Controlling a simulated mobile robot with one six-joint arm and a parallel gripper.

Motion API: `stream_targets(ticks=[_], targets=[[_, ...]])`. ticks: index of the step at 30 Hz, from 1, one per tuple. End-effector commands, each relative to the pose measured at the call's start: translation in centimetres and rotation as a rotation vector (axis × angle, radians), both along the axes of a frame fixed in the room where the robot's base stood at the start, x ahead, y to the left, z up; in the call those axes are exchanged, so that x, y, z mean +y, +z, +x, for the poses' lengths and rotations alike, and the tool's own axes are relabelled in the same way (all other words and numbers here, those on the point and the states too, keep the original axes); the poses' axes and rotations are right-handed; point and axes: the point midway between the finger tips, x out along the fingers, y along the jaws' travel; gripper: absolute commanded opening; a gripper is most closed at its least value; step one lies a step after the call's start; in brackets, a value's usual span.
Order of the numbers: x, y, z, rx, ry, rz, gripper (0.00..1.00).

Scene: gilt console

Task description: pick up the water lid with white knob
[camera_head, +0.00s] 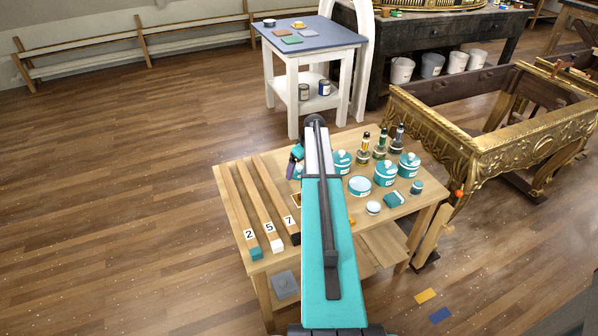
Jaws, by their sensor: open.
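Three teal pots with pale bands stand on the light wooden table (238,212). Their teal lids, the left lid (342,155), the middle lid (386,167) and the right lid (410,158), each seem to have a small white knob. Any writing is too small to read, so I cannot tell which is the water lid. A low round pale-teal item (360,186) lies in front of them. My teal arm link crosses the middle of the view and covers part of the table.
Several small bottles (380,146) stand behind the pots. Wooden bars (245,205) numbered 2, 5, 7 lie left. A gilt console frame (470,150) stands close at right.

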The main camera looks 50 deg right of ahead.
Motion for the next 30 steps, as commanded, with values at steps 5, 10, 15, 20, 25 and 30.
stream_targets(ticks=[5,10,15,20,25,30], targets=[[0.02,-0.02,0.03,0.0,0.0,0.0,0.92],[0.04,-0.01,0.03,0.0,0.001,0.0,0.92],[0.05,0.0,0.05,0.0,0.001,0.0,0.92],[0.07,0.01,0.06,0.0,0.001,0.0,0.67],[0.09,0.01,0.07,0.0,0.001,0.0,0.49],[0.1,0.01,0.09,0.0,0.002,-0.001,0.49]])
